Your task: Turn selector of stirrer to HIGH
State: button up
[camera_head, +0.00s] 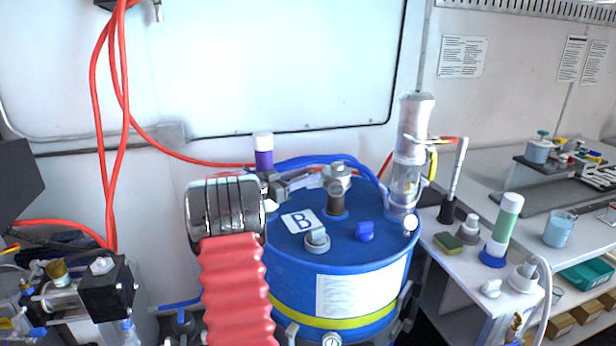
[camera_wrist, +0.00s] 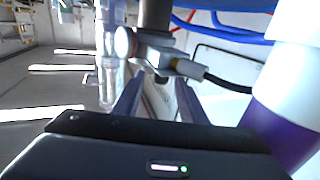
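My gripper (camera_head: 300,182) reaches over the blue drum (camera_head: 345,272) from the left, pointing toward a metal fitting (camera_head: 338,180) on the lid. In the wrist view my gripper (camera_wrist: 160,92) has its two fingers apart, with a gap between them. A grey metal fitting with a side arm (camera_wrist: 160,50) is just beyond and above the fingertips; contact cannot be told. No HIGH mark or selector label is readable, so I cannot tell which part is the stirrer's selector.
A purple cylinder with a white cap (camera_head: 264,152) stands close behind my gripper; it fills the right of the wrist view (camera_wrist: 285,120). A tall clear column (camera_head: 408,165) rises at the drum's right. Blue and red hoses run behind. The right bench holds a green-and-white bottle (camera_head: 506,222).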

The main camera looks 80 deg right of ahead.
jog(key=v, duration=1.2)
jog(key=shift+w+a, duration=0.25)
jog(key=shift+a, duration=0.05)
